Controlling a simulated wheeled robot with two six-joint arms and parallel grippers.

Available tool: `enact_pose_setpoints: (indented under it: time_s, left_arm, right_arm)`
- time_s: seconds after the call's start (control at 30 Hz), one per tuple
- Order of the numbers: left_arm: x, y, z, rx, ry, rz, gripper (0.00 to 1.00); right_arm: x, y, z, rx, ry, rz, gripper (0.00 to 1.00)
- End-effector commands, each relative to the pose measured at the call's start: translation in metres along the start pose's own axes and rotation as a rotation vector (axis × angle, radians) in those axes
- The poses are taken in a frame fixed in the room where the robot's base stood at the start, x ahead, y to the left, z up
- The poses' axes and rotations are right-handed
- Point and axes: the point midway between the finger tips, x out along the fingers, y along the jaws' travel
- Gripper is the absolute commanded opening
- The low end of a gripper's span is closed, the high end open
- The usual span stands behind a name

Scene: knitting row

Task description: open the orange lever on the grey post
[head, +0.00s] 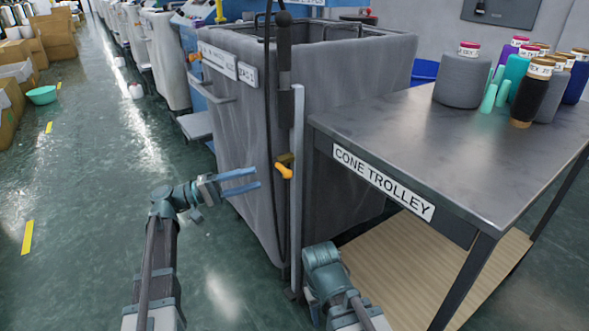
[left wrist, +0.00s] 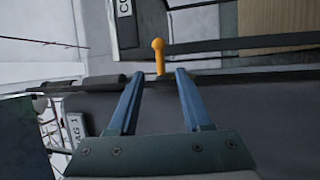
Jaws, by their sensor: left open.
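The orange lever (head: 284,171) sits on a small dark and brass-coloured fitting on the slim grey post (head: 298,120), between the grey bin and the trolley. My left gripper (head: 257,178) is open and empty, just left of the lever in the head view, with a small gap between them. In the left wrist view the orange lever (left wrist: 158,55) stands just beyond the fingertips of the left gripper (left wrist: 158,73), in line with the gap between them. Neither finger visibly touches it. My right arm shows low in the head view; its gripper does not.
A large grey fabric bin (head: 240,130) stands behind the post. The cone trolley (head: 400,130) at right carries several yarn cones. A dark cable (head: 268,100) hangs beside the post.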

Motion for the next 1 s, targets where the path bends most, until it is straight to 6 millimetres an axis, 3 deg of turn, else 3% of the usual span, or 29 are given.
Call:
enact_pose_setpoints:
  time_s: [0.5,0.7,1.0]
  left_arm:
    - [0.099,0.001,0.001,-0.001,-0.003,-0.001,0.49]
    - [0.12,0.0,0.0,0.0,-0.002,-0.002,0.49]
    - [0.127,-0.001,0.0,0.0,0.0,-0.002,0.49]
  right_arm:
    - [-0.019,0.002,0.001,0.0,-0.001,0.0,0.5]
    - [-0.022,0.002,0.002,0.0,-0.002,0.0,0.5]
    - [-0.023,0.002,0.002,0.0,-0.002,0.0,0.5]
